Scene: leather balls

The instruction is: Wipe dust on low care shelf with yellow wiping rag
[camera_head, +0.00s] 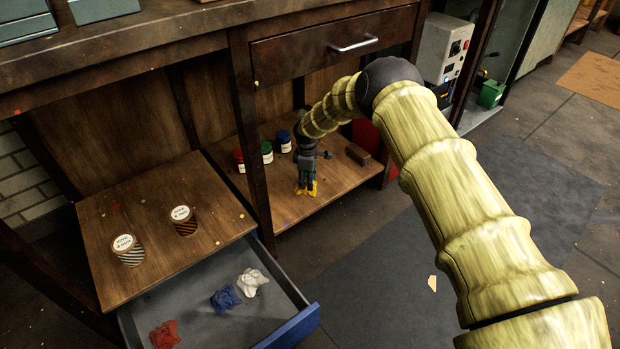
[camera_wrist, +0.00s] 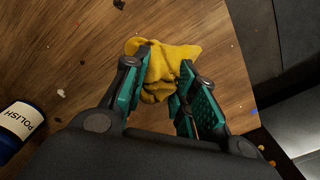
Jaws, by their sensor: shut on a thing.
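My gripper (camera_wrist: 162,88) is shut on a crumpled yellow rag (camera_wrist: 176,52). In the head view my gripper (camera_head: 309,184) points down at the low care shelf (camera_head: 290,208), with a little of the yellow rag (camera_head: 313,188) showing at its fingertips. The rag is at or just above the shelf board; I cannot tell if it touches. The wooden shelf (camera_wrist: 90,60) in the wrist view carries small pale and dark specks around the rag.
A brown brush-like block (camera_head: 358,155) is at right. An open drawer (camera_head: 190,300) holds red, blue and white rags.

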